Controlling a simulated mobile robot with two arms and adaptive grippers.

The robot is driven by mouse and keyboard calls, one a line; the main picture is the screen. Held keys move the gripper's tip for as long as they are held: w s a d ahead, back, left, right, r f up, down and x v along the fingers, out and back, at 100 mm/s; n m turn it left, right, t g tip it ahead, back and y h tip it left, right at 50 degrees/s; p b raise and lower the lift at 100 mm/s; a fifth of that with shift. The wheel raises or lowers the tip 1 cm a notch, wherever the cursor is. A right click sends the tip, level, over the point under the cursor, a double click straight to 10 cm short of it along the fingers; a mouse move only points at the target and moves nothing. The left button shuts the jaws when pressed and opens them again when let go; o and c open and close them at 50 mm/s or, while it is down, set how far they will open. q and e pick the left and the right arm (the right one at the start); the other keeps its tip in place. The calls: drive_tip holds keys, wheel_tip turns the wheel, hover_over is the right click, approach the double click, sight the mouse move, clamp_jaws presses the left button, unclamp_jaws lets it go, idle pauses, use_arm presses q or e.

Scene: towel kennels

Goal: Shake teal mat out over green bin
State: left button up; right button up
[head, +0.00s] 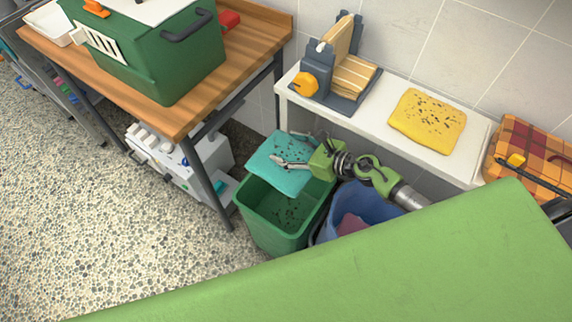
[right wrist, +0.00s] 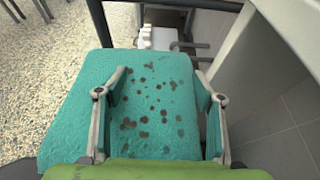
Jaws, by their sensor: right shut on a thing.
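The teal mat (head: 275,176) is in my right gripper (head: 287,149), above the green bin (head: 268,232). The right wrist view shows the mat (right wrist: 82,118) spread out between the two fingers of the gripper (right wrist: 160,76), with many dark specks on its middle. The mat looks fairly flat and covers the bin's far part in the head view. Dark specks also show inside the bin. My left gripper is not in view.
A blue bin (head: 372,203) stands right of the green one, partly under my right arm. A wooden table (head: 262,38) with a green kennel (head: 160,62) is left.

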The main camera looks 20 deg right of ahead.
sight(288, 149)
wheel_tip(288, 149, up, 8)
drive_tip(key=p, duration=0.6)
drive_tip(key=shift+f+p, duration=0.25)
drive_tip(key=shift+p, duration=0.1)
wheel_tip(288, 149, down, 8)
drive_tip(key=b, duration=0.7)
drive_tip(key=shift+r, duration=0.25)
wheel_tip(288, 149, up, 7)
drive_tip(key=p, duration=0.6)
drive_tip(key=shift+r+p, duration=0.2)
drive_tip(key=shift+p, duration=0.1)
wheel_tip(288, 149, down, 8)
drive_tip(key=b, duration=0.7)
drive_tip(key=shift+r, duration=0.4)
